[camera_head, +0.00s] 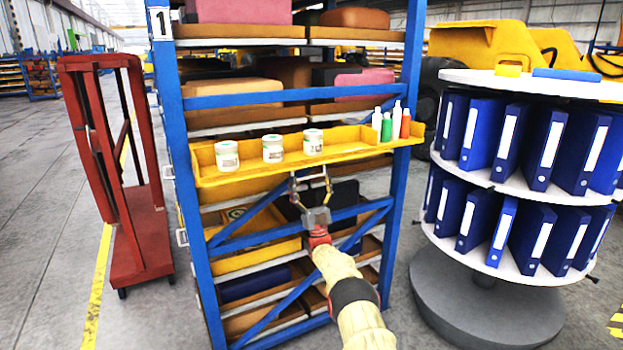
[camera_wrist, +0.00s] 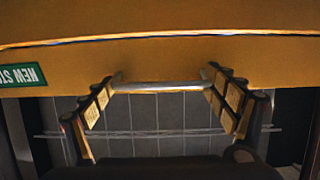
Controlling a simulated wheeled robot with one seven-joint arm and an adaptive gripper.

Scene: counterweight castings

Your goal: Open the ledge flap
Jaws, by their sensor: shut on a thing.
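The yellow ledge (camera_head: 360,148) runs across the front of the blue rack and looks roughly level. Its front face fills the top of the wrist view (camera_wrist: 160,60). A pale metal bar handle (camera_wrist: 157,87) sits at the lower edge of that face. My gripper (camera_head: 311,181) is below the middle of the ledge, with one finger at each end of the handle. In the wrist view my gripper (camera_wrist: 157,95) is shut on this handle, its fingers held apart by the bar. The exact finger contact is hard to see.
Several white jars (camera_head: 272,149) and small bottles (camera_head: 387,125) stand upright on the ledge. The blue rack (camera_head: 177,150) holds castings on its shelves. A red trolley (camera_head: 140,235) stands left, and a round stand with blue binders (camera_head: 480,287) stands close on the right.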

